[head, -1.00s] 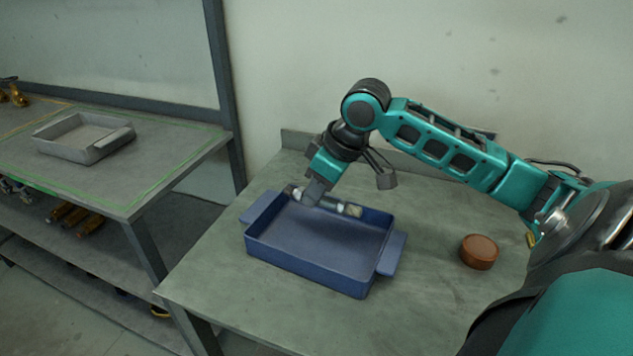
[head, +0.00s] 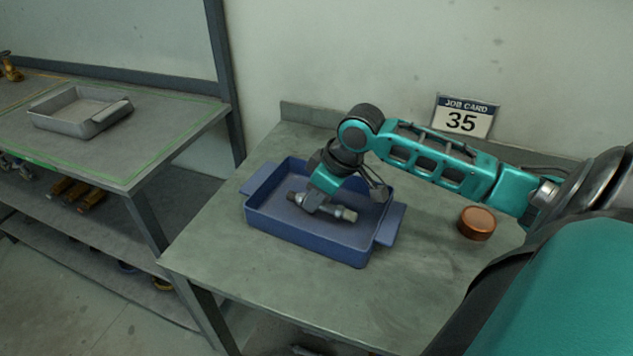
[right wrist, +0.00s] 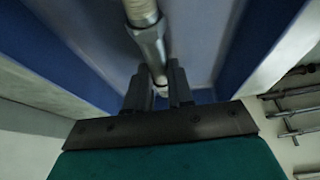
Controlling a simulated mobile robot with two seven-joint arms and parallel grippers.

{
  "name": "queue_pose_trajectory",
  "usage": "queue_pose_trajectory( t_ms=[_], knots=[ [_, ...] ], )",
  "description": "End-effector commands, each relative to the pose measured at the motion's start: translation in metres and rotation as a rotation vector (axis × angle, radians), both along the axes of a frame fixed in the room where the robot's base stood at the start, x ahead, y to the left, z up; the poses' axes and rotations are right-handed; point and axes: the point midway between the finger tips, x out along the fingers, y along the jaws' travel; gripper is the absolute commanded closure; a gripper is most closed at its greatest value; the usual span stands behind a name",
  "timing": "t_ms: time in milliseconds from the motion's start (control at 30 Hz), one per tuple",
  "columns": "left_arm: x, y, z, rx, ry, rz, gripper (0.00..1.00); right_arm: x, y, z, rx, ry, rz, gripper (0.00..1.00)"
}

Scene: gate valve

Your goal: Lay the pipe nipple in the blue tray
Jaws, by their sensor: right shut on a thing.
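The blue tray (head: 300,246) stands on the grey-green table, with a handle at each end. My right gripper (head: 310,204) is down inside the tray, shut on the pipe nipple (head: 345,214). The nipple is a short metal pipe with darker ends, lying roughly level across the tray. In the right wrist view the pipe nipple (right wrist: 150,45) runs between my two fingers, with the blue tray wall (right wrist: 262,40) beside it. I cannot tell whether the nipple touches the tray floor. My left gripper is not in view.
A round copper-brown cap (head: 476,223) sits on the table right of the tray. A job card reading 35 (head: 464,117) stands at the back. A grey tray (head: 78,112) is on another bench at left. The table's front is clear.

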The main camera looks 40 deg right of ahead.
Motion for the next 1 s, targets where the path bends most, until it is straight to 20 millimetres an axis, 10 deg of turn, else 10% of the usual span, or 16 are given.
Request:
queue_pose_trajectory(
  t_ms=[200,233,533,1000],
  knots=[
    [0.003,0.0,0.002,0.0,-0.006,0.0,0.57,0.0,0.0,0.0,0.001,-0.002,0.0,1.0],
    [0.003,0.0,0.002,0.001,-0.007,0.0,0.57,0.0,0.0,0.0,0.001,-0.002,0.0,0.77],
    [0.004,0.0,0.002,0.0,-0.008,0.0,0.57,0.0,0.0,0.0,0.0,-0.001,0.0,0.49],
    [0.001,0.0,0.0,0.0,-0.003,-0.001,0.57,-0.008,-0.005,0.021,-0.004,-0.003,0.0,0.48]
  ],
)
